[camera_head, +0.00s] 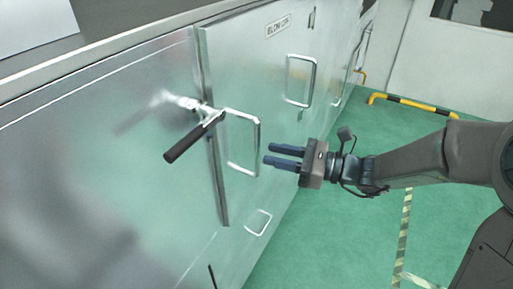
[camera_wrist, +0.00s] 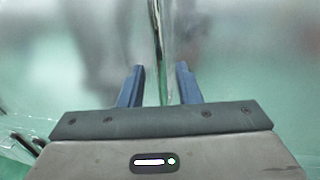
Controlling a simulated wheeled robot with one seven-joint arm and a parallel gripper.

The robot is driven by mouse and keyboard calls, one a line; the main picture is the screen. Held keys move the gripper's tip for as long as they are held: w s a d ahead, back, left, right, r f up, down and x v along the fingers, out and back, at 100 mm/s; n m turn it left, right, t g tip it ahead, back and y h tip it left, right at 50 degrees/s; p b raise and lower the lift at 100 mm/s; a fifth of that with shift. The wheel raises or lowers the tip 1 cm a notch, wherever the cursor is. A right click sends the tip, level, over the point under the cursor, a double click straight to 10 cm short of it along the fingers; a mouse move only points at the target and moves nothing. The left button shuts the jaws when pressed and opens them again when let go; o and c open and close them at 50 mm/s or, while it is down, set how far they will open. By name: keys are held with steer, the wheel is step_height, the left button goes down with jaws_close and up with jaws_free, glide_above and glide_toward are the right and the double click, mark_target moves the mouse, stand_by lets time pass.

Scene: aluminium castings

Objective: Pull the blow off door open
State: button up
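The blow off door (camera_head: 275,80) is a shiny metal panel with a label (camera_head: 278,26) near its top. It looks closed, flush in the cabinet front. A D-shaped metal pull handle (camera_head: 258,145) stands upright near its left edge. A lever latch with a black grip (camera_head: 193,138) sticks out across that left edge. My gripper (camera_head: 268,154) is open and empty, with its fingertips just right of the handle and seemingly apart from it. In the wrist view, a vertical shiny bar (camera_wrist: 159,45), apparently the handle, lines up between my two blue fingers (camera_wrist: 160,70).
Another handle (camera_head: 300,80) is farther right and a lower one (camera_head: 258,222) sits below. A yellow-black floor barrier (camera_head: 410,103) stands at the back right. The green floor (camera_head: 345,225) is clear beside the cabinet, with striped tape (camera_head: 403,235) on it.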

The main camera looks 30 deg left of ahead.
mark_target(257, 172)
steer(key=a, duration=0.5)
steer(key=shift+s, duration=0.4)
jaws_close()
